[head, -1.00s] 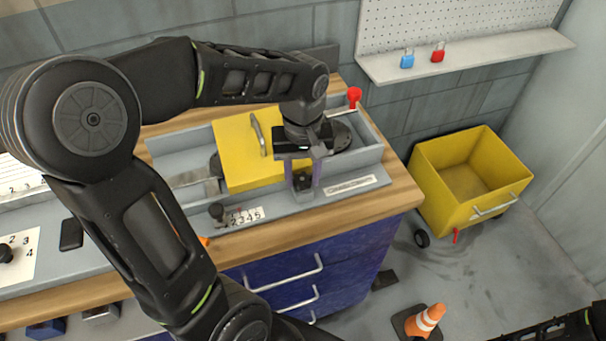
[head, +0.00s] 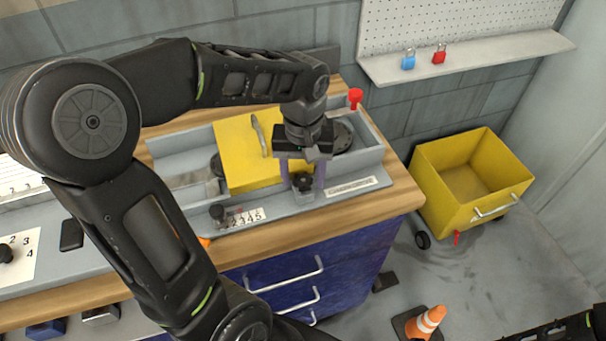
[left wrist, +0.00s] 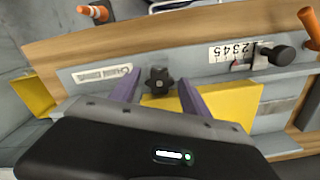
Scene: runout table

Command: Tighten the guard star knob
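The guard star knob (head: 303,182) is a small black lobed knob on the front ledge of the grey machine, at the front edge of the yellow guard (head: 235,160). It also shows in the left wrist view (left wrist: 158,80). My left gripper (head: 302,180) is above and behind the knob. Its two purple fingers are spread apart, one to each side of the knob, with gaps between them and it in the left wrist view (left wrist: 156,92). My right gripper is not in view; only a bit of dark arm shows at the bottom right of the head view.
A black knob (head: 217,211) stands by a numbered scale (head: 245,217) left of the star knob. A red knob (head: 355,97) stands at the machine's back right. A yellow cart (head: 433,185) and an orange cone (head: 427,320) are on the floor.

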